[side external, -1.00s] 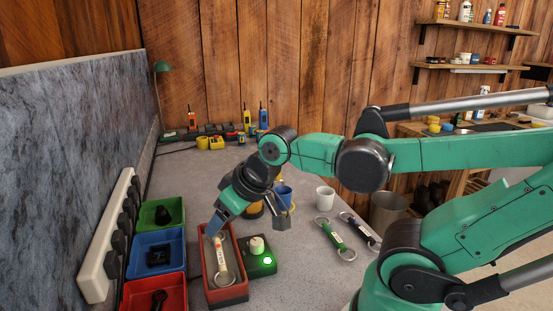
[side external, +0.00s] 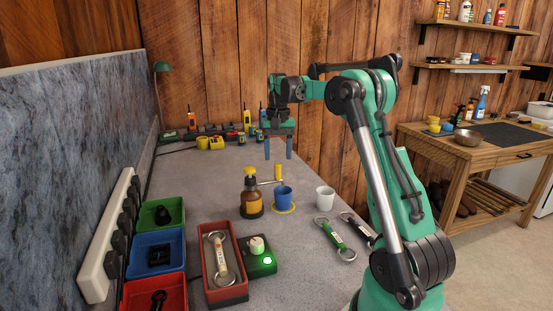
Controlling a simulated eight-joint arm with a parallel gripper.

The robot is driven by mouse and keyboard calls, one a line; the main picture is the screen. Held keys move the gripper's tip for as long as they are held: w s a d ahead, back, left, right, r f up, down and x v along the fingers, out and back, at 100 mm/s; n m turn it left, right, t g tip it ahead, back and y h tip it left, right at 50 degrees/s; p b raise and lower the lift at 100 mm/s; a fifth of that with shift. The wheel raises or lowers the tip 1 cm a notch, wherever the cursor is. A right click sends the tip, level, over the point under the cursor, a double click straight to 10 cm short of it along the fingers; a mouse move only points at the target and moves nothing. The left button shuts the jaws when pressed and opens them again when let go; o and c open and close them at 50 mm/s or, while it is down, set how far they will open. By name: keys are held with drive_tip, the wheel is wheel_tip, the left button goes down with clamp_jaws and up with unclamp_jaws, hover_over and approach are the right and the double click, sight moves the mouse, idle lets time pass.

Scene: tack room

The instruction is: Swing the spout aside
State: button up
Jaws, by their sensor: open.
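An amber bottle (side external: 251,200) with a yellow pump top (side external: 250,172) stands upright on the grey bench. A thin silvery piece (side external: 268,183), possibly the spout, shows between the bottle and a small upright yellow part (side external: 278,172). I cannot tell what it is fixed to. A blue cup (side external: 283,197) stands on a yellow ring just in front and hides the base of the yellow part. My gripper (side external: 278,152) points down with its two blue fingers apart and empty. In the picture it is above the yellow part, with a gap between them.
Coloured bins line the left; radios and chargers stand behind.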

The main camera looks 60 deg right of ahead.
sight(278, 163)
drive_tip(key=shift+f, duration=2.55)
clamp_jaws()
